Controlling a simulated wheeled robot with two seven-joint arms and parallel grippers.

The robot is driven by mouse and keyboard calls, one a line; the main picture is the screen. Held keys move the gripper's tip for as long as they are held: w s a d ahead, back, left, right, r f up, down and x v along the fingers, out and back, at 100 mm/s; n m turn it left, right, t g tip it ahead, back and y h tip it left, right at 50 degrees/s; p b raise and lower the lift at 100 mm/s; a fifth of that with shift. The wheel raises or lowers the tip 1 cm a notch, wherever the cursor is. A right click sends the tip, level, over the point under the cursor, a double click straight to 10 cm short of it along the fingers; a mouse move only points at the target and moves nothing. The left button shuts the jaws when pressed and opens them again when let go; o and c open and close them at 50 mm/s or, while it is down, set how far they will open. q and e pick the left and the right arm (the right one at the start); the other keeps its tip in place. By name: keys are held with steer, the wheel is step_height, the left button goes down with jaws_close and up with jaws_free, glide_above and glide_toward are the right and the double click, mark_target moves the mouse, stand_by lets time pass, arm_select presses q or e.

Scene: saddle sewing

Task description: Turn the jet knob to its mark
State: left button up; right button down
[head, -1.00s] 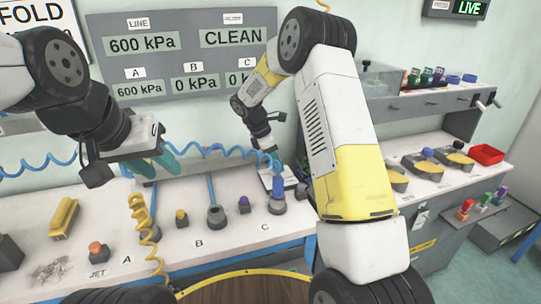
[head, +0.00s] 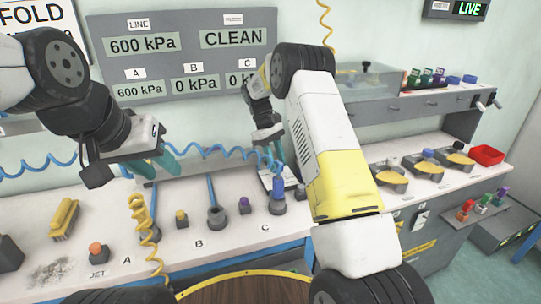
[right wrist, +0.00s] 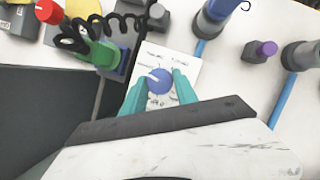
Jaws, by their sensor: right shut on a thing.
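A round blue knob (right wrist: 159,81) with a white pointer line sits on a white printed plate (right wrist: 181,58) in the right wrist view. The pointer lies toward the upper left there. The small print on the plate is too blurred to read. My right gripper (right wrist: 160,86) is shut on the knob, one teal finger on each side. In the head view the plate (head: 267,183) shows at the back of the bench, partly hidden by my right arm. My left gripper (head: 163,164) hangs open and empty above the left part of the bench. A "JET" label stands by an orange-topped knob (head: 96,251).
A yellow coiled hose (head: 145,230) and a blue coiled hose (head: 215,151) cross the bench. A yellow brush (head: 65,219) lies left. In the wrist view a black coil (right wrist: 98,30) runs close by.

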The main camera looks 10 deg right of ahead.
steer(key=m, duration=0.2)
steer(key=m+y, duration=0.1)
steer(key=m, duration=0.1)
steer(key=shift+w+d+m+g+y, duration=0.1)
steer(key=shift+m+g+y, duration=0.2)
steer(key=shift+g, duration=0.1)
steer(key=m, duration=0.2)
steer(key=m+y, duration=0.1)
steer(key=m, duration=0.1)
steer(key=shift+d+y, duration=0.1)
steer(key=shift+y, duration=0.2)
steer(key=shift+m, duration=0.3)
steer(key=c, duration=0.9)
jaws_free()
steer(key=shift+c, duration=0.2)
steer(key=v, duration=0.7)
steer(key=shift+w+r, duration=0.25)
steer(key=shift+r, duration=0.1)
